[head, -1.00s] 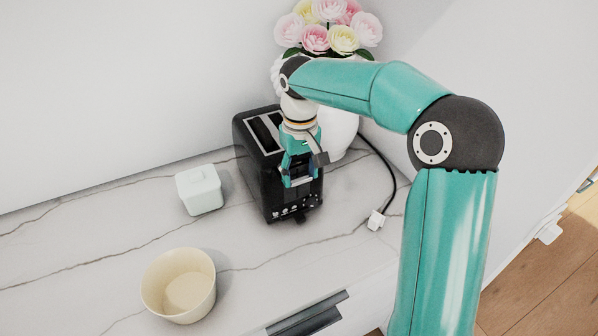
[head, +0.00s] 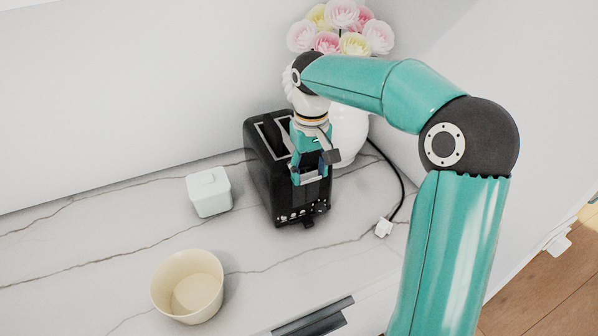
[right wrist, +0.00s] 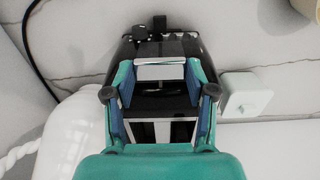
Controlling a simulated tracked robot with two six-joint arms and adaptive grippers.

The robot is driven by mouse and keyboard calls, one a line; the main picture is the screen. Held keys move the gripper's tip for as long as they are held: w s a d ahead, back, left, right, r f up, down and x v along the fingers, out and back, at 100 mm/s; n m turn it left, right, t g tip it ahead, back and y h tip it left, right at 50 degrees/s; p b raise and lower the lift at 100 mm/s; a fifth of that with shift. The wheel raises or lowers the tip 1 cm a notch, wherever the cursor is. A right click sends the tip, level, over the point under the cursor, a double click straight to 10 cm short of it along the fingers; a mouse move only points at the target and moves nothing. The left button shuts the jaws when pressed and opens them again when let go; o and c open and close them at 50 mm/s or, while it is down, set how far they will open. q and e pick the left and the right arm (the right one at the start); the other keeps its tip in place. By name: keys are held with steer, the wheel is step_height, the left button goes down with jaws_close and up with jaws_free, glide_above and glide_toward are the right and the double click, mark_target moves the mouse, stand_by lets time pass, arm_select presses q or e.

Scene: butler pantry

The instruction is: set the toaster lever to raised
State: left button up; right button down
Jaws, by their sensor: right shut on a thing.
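The black toaster (head: 262,170) stands on the marble counter, with two slots on top and small controls low on its front. My right gripper (head: 311,174) comes down from above at the toaster's front end. It is shut on the toaster lever (head: 313,179), a light bar between its fingers and well above the low controls. In the right wrist view the fingers lie either side of this light bar (right wrist: 160,72), and the toaster's dark body (right wrist: 165,103) shows beneath. The fingers hide part of the front face. My left gripper is out of view.
A small white lidded box (head: 209,193) and a cream bowl (head: 188,287) stand left of the toaster. A white vase (head: 349,132) with flowers is close behind it. A cord with a white plug (head: 383,228) lies to the right.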

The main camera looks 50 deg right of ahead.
steer(key=shift+w+r, duration=0.1)
steer(key=shift+r, duration=0.05)
steer(key=c, duration=0.6)
jaws_free()
steer(key=shift+r, duration=0.1)
steer(key=shift+o, duration=1.2)
step_height(320, 180, up, 12)
